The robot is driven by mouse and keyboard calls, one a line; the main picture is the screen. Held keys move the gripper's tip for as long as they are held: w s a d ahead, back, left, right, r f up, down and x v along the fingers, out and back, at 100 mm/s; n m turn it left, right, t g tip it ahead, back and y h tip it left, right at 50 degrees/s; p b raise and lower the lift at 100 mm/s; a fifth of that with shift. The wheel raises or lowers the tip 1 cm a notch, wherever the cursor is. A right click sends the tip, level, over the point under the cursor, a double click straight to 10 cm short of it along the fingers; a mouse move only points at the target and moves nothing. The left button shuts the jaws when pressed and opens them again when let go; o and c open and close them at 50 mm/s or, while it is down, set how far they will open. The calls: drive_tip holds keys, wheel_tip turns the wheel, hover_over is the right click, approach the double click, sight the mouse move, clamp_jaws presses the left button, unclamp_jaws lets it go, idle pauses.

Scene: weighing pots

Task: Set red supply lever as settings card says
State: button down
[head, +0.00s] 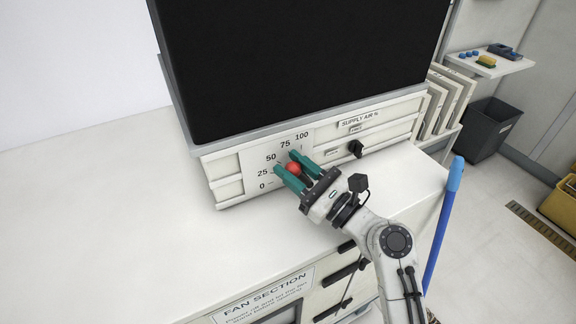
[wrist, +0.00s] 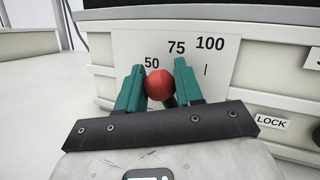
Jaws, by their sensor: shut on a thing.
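The red supply lever's round red knob (head: 293,169) sits in front of the white scale plate (head: 266,170), which is marked 0, 25, 50, 75 and 100. My gripper (head: 290,168) is shut on the knob, with one teal finger on each side. The wrist view shows the knob (wrist: 160,84) between the fingers (wrist: 160,86), just below and between the 50 and 75 marks. The lever's shaft is mostly hidden behind the knob and fingers, so its exact setting cannot be told. No settings card can be made out.
A black knob (head: 355,149) stands to the right on the panel under the SUPPLY AIR label (head: 360,119). A LOCK label (wrist: 270,122) shows in the wrist view. A blue pole (head: 444,222) stands right of my arm. The white counter (head: 90,215) at left is clear.

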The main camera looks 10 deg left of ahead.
drive_tip(key=shift+w+d+r+m+t+p, duration=0.15)
drive_tip(key=shift+d+m+t+p, duration=0.1)
drive_tip(key=shift+m, duration=0.35)
drive_tip(key=shift+w+d+r+m+t+p, duration=0.1)
drive_tip(key=shift+w+d+r+m+t, duration=0.1)
drive_tip(key=shift+m, duration=0.4)
drive_tip(key=c, duration=0.8)
unclamp_jaws()
drive_tip(key=b+v, duration=0.2)
drive_tip(key=v, duration=0.8)
drive_tip(key=shift+s+d+f, duration=0.15)
drive_tip(key=shift+f, duration=0.1)
drive_tip(key=shift+s+d, duration=0.1)
drive_tip(key=shift+d, duration=0.1)
